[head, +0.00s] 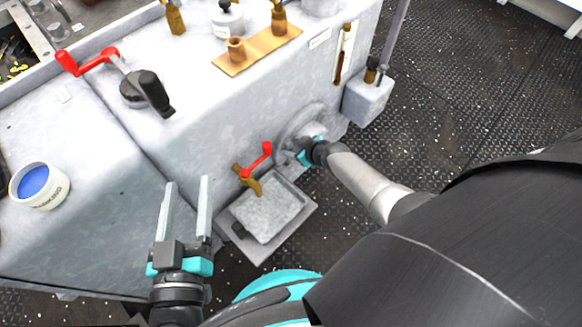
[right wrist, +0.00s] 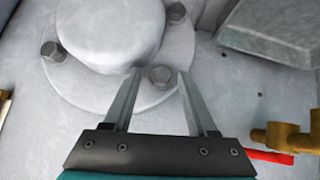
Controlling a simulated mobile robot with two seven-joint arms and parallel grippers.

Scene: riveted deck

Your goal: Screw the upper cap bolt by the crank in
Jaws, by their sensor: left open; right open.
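A round pale cap on a flange (right wrist: 100,85) fills the upper left of the right wrist view. One hex bolt (right wrist: 161,76) sits between my right fingertips; other bolts are at the left (right wrist: 53,51) and top (right wrist: 176,12). My right gripper (right wrist: 159,74) is open around that bolt, the left finger nearer it; contact cannot be told. In the head view the flange (head: 296,122) is on the machine's side, partly hidden by my right gripper (head: 300,154). A red crank handle (head: 258,160) is left of it. My left gripper (head: 189,180) is open and empty.
A brass fitting (head: 246,181) carries the red handle above a grey tray (head: 303,212). On top of the machine are a black-handled lever (head: 150,92), another red handle (head: 85,60) and a blue-filled tub (head: 50,200). Dark deck (head: 470,110) is open at right.

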